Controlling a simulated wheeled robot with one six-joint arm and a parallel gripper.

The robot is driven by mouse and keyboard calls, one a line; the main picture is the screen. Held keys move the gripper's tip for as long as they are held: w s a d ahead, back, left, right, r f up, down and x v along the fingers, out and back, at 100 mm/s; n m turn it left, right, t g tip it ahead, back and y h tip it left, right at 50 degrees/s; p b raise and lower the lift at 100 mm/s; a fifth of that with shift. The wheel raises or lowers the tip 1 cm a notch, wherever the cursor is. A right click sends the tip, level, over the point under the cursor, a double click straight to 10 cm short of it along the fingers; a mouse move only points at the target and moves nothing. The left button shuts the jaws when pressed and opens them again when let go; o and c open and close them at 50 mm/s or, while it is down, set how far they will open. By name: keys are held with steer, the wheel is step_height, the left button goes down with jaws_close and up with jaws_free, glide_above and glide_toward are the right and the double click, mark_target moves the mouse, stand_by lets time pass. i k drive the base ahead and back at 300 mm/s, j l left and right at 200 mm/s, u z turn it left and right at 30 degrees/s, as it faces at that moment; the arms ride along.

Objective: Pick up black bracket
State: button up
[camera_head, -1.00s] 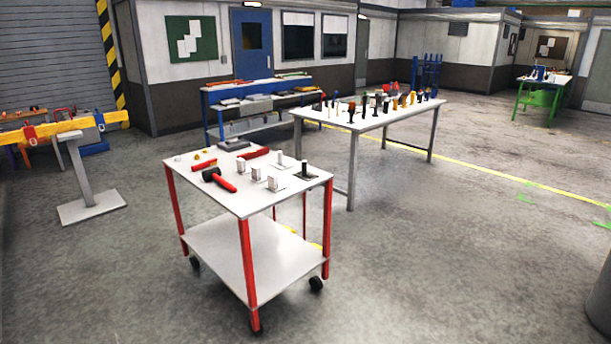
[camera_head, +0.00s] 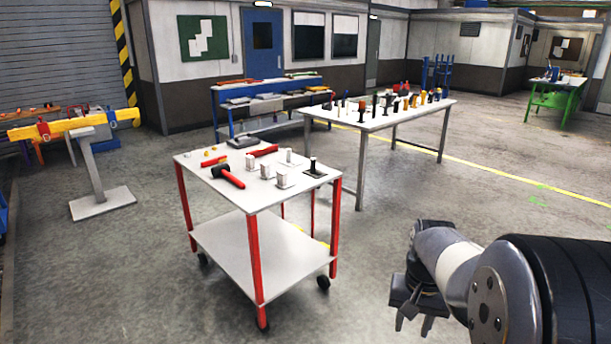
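A small dark upright piece on a flat dark base (camera_head: 314,169), which looks like the black bracket, stands at the right corner of the white cart top (camera_head: 258,201). It is small in view, so its exact shape is hard to tell. My gripper (camera_head: 413,322) hangs at the lower right, in front of the cart and to its right, well apart from the bracket. Its fingers point down and look spread, with nothing seen between them.
A black-headed mallet with a red handle (camera_head: 229,177), several pale blocks and a grey block (camera_head: 241,142) lie on the cart. A long table (camera_head: 376,122) with many small upright items stands behind. Floor between cart and arm is clear.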

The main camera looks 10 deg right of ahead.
mark_target(313, 172)
steer(key=i+l+u, duration=0.15)
steer(key=i+u, duration=0.3)
steer(key=i+l+u, duration=0.4)
steer(key=i+l, duration=0.45)
steer(key=i+l+u, duration=0.15)
steer(key=i+l, duration=0.7)
steer(key=l, duration=0.2)
steer(key=i+l+u, duration=0.1)
steer(key=i+l, duration=0.7)
steer(key=l, duration=0.35)
steer(key=i+j+u, duration=0.05)
